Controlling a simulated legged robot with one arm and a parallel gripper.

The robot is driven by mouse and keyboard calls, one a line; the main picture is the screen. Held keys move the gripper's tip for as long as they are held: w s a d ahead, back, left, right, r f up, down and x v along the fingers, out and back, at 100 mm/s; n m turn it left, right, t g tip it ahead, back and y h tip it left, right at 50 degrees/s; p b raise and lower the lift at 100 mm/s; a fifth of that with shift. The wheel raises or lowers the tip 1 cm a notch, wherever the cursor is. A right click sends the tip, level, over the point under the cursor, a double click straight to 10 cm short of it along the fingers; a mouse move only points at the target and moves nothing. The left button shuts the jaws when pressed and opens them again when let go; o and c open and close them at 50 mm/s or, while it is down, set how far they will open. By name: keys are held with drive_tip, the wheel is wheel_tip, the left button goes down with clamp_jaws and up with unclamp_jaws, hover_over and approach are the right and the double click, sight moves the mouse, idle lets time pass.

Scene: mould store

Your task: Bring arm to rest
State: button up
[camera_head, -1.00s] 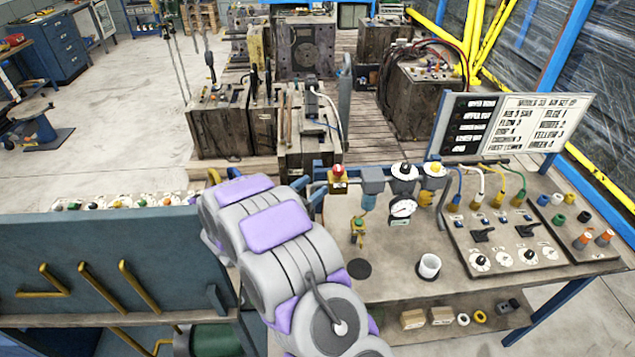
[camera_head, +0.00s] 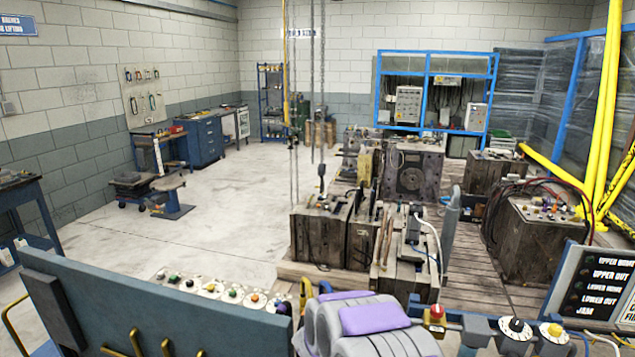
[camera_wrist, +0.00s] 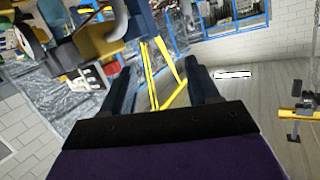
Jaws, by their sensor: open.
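My arm, grey with purple pads, shows at the bottom centre of the head view, folded close to my body beside the bench. Its lower part is cut off by the frame, and my gripper is out of sight there. In the wrist view my gripper (camera_wrist: 160,88) has two dark fingers set well apart, with nothing between them. Beyond the fingers are yellow posts and a grey floor, seen at a tilt. No contact with anything shows.
A blue-grey panel (camera_head: 160,300) stands close at the left, and a bench part with a red button (camera_head: 434,313) and a black label board (camera_head: 590,285) at the right. Wooden crates (camera_head: 320,238) stand ahead.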

drive_tip(key=a+r+n+y, duration=0.4)
drive_tip(key=a+r+y, duration=0.1)
drive_tip(key=a+y, duration=0.45)
drive_tip(key=s+a+r+n+g+y+b, duration=0.1)
drive_tip(key=s+a+n+y, duration=0.15)
drive_tip(key=s, duration=0.35)
drive_tip(key=s+a+r+n+g+y+b, duration=0.1)
drive_tip(key=s+a+g, duration=0.15)
drive_tip(key=s, duration=0.35)
drive_tip(key=s+d+n+g, duration=0.1)
drive_tip(key=s+d+g, duration=0.2)
drive_tip(key=s, duration=0.9)
drive_tip(key=s+d+f+n+g+h, duration=0.1)
drive_tip(key=s+d+g, duration=0.2)
drive_tip(key=s, duration=0.9)
drive_tip(key=s+d+n+g+h, duration=0.1)
drive_tip(key=s+d+g, duration=0.2)
drive_tip(key=s, duration=1)
drive_tip(key=shift+d+f+b, duration=0.3)
drive_tip(key=shift+d+b, duration=0.15)
drive_tip(key=shift+d, duration=0.25)
